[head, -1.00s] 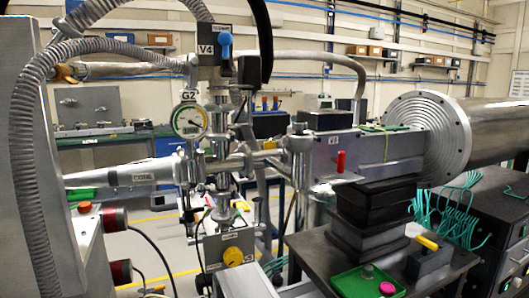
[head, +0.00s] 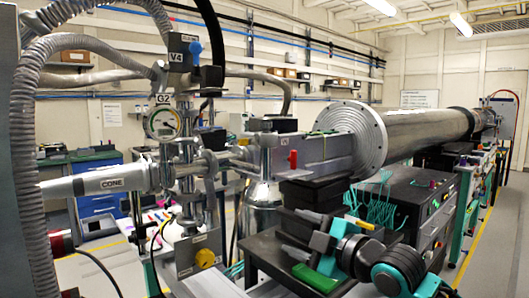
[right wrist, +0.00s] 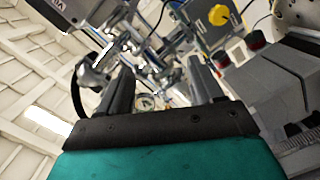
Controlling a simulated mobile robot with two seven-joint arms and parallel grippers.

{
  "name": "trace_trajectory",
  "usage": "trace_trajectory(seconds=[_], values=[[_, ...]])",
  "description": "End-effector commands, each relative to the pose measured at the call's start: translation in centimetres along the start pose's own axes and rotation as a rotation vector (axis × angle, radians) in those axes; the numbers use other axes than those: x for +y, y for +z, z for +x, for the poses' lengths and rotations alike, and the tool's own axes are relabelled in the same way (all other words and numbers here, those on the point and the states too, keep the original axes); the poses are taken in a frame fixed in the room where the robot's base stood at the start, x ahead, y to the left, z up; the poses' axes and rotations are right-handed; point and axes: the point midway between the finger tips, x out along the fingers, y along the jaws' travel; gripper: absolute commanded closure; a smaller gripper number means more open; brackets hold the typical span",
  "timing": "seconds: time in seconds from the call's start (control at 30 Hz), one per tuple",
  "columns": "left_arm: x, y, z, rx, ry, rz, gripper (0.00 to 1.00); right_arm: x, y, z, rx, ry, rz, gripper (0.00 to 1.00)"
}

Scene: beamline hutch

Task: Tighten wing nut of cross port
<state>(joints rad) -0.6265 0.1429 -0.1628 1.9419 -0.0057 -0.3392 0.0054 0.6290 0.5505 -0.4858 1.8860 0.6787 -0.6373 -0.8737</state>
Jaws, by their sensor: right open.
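The metal vacuum cross (head: 187,165) stands at left centre in the head view, between the tube marked CONE (head: 112,180) and the valve body (head: 280,155). Clamps sit on its ports; a wing nut is too small to make out clearly. The gauge G2 (head: 163,124) is above it. My right gripper (head: 298,234) is at lower right, over the dark bench, well apart from the cross. In the right wrist view the gripper (right wrist: 160,80) is open and empty, with the pipework blurred beyond its fingers. My left gripper is not in view.
A green tray (head: 316,278) lies on the dark bench beneath my right arm. A yellow knob (head: 205,258) sticks out below the cross, and a red handle (head: 293,159) stands on the valve. Grey hoses (head: 22,140) hang at left. A large steel tube (head: 420,128) runs to the right.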

Motion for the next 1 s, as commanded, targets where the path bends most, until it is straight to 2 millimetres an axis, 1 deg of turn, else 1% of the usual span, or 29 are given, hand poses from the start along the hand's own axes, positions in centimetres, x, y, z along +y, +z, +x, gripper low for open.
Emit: trace_trajectory(seconds=[0.03,0.1,0.2,0.3,0.4,0.53,0.67,0.77,1.0], values=[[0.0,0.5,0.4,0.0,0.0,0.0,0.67,2.6,-1.1,0.0,0.019,0.016,-0.088,0.34],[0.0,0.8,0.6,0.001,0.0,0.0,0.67,5.5,-2.6,-0.3,0.039,0.026,-0.198,0.34],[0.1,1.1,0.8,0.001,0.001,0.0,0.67,9.0,-4.6,-1.1,0.058,0.04,-0.333,0.34],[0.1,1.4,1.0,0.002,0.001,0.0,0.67,11.5,-6.1,-1.9,0.067,0.051,-0.435,0.34],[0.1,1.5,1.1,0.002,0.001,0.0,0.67,13.2,-7.2,-2.6,0.071,0.06,-0.502,0.34],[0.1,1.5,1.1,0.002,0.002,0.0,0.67,14.1,-7.8,-2.8,0.074,0.062,-0.539,0.34],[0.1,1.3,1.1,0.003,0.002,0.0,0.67,14.3,-8.0,-1.6,0.075,0.064,-0.541,0.34],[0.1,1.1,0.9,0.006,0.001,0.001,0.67,14.3,-8.3,0.1,0.078,0.063,-0.54,0.34],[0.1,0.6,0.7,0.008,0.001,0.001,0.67,14.6,-8.7,4.7,0.076,0.063,-0.539,0.34]])
